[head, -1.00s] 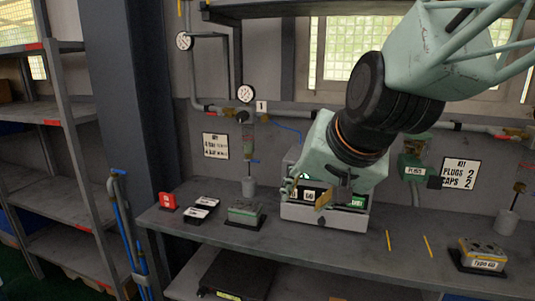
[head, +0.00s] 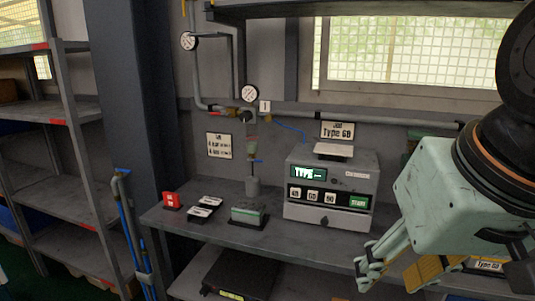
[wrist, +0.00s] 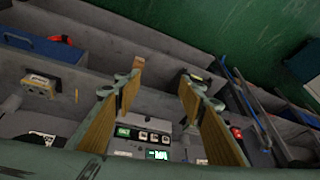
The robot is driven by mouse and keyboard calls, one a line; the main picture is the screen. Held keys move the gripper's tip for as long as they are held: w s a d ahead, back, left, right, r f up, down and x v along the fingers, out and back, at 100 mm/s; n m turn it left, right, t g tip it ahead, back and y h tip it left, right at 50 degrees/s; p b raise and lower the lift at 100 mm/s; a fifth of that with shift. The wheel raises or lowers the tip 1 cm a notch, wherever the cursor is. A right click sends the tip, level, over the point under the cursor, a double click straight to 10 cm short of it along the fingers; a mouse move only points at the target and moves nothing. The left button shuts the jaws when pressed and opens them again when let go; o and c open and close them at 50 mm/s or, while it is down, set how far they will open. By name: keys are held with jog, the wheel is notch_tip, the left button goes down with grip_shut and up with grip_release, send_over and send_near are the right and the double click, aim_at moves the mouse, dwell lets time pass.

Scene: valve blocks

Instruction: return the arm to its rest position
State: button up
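My gripper (head: 388,282) is at the lower right of the head view, in front of the bench's right part. Its two fingers, with tan inner pads, are apart. The wrist view also shows my gripper (wrist: 160,82) open, with nothing between the pads. My arm's pale green wrist link fills the right edge of the head view. The grey machine (head: 330,190) with a lit display and a green START button stands on the bench, clear of my gripper. It also shows in the wrist view (wrist: 125,147).
A grey-green block (head: 248,214) sits on a dark base on the bench (head: 285,238). Black-and-white labels (head: 203,208) and a red item (head: 171,200) lie to its left. Shelves (head: 60,115) stand at left.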

jog(key=s+d, duration=0.2)
jog(key=s, duration=0.5)
jog(key=shift+d+f+g+h, duration=0.2)
jog(key=shift+f+g+h, duration=0.1)
jog(key=shift+f+g, duration=0.1)
jog(key=shift+r, duration=0.15)
dwell(2.1)
